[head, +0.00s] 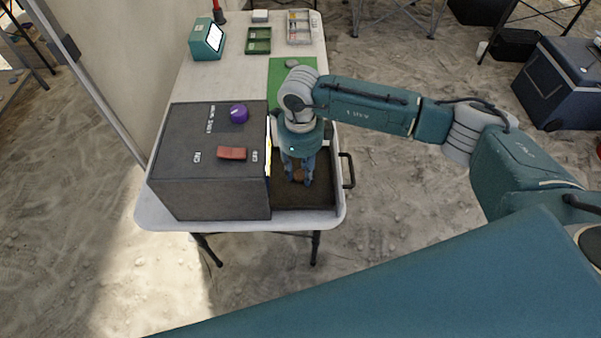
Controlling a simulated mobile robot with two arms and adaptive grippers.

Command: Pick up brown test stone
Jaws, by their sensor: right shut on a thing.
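My right gripper (298,178) points down into an open drawer-like tray (305,197) at the right of a dark grey box (215,190). It is shut on the brown test stone (298,175), a small brown lump low between its fingers. The fingers hide part of the stone, and I cannot tell whether it still touches the tray floor. My left gripper is not in view.
A green mat (283,82) with a grey stone (291,62), green trays (259,40), a grey tray (299,27) and a teal device (207,39) are farther back. A handle (348,170) juts from the tray's right side.

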